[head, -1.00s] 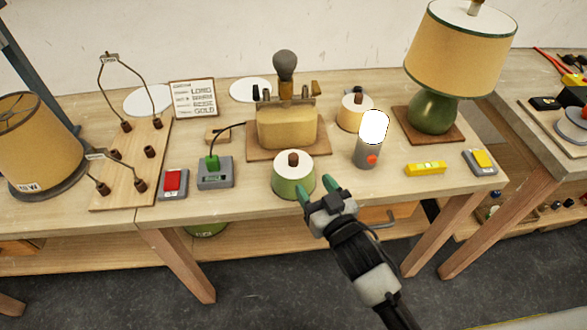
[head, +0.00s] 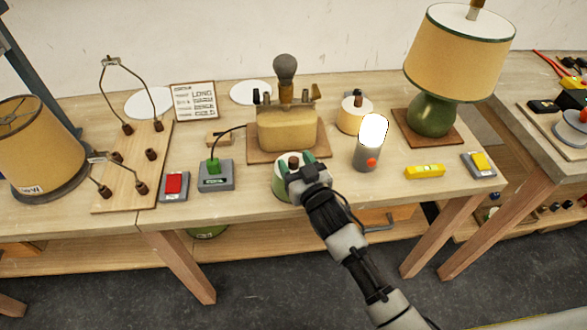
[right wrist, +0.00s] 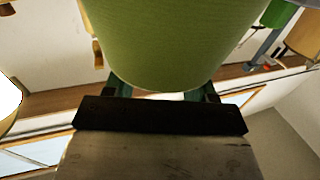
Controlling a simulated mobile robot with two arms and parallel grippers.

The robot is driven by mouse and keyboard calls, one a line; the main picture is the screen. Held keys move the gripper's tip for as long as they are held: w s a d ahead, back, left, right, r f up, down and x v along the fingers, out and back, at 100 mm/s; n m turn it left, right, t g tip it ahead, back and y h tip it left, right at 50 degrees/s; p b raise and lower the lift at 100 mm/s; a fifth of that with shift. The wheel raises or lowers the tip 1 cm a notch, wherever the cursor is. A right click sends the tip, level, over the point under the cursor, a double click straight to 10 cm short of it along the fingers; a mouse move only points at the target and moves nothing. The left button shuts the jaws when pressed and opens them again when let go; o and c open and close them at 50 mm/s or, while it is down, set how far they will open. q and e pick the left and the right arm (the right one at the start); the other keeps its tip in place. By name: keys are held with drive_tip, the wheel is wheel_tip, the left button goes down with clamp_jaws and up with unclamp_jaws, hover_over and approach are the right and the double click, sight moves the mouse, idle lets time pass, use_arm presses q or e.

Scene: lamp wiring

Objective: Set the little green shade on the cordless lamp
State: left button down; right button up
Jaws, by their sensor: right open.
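The little green shade (head: 281,188) stands on the table near its front edge, with a white top and a brown knob (head: 293,161). It fills the upper middle of the right wrist view (right wrist: 175,40). My right gripper (head: 295,159) is open, with its green fingertips at the shade's top, one on each side of the knob. Whether they touch it I cannot tell; my gripper hides the shade's right part. The cordless lamp (head: 366,157), a grey cylinder with a glowing white top and a red-orange button, stands upright to the right, bare. My left gripper is not in view.
A yellow lamp base with a bulb (head: 286,130) stands behind the shade. A small cream shade (head: 354,116) stands behind the cordless lamp. A yellow level (head: 424,171) lies right.

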drive_tip(key=shift+c, duration=0.3)
drive_tip(key=c, duration=0.9)
drive_tip(key=shift+c, duration=0.3)
